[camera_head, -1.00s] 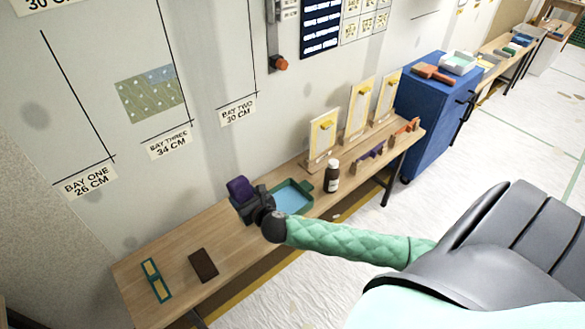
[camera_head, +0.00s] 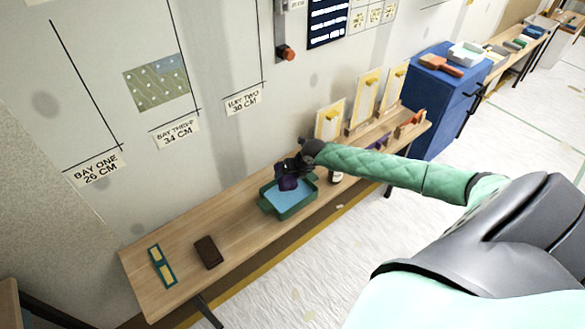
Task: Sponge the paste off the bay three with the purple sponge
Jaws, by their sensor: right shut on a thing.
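My right gripper (camera_head: 292,167) is shut on the purple sponge (camera_head: 287,184), pointing downward. The sponge is over the rear part of the green tray (camera_head: 290,213), which holds blue liquid (camera_head: 293,196). I cannot tell whether the sponge touches the liquid. The bay three label (camera_head: 175,132) is on the grey wall, with a green and pale-blue patch (camera_head: 158,88) dotted white above it. My left gripper is not in view.

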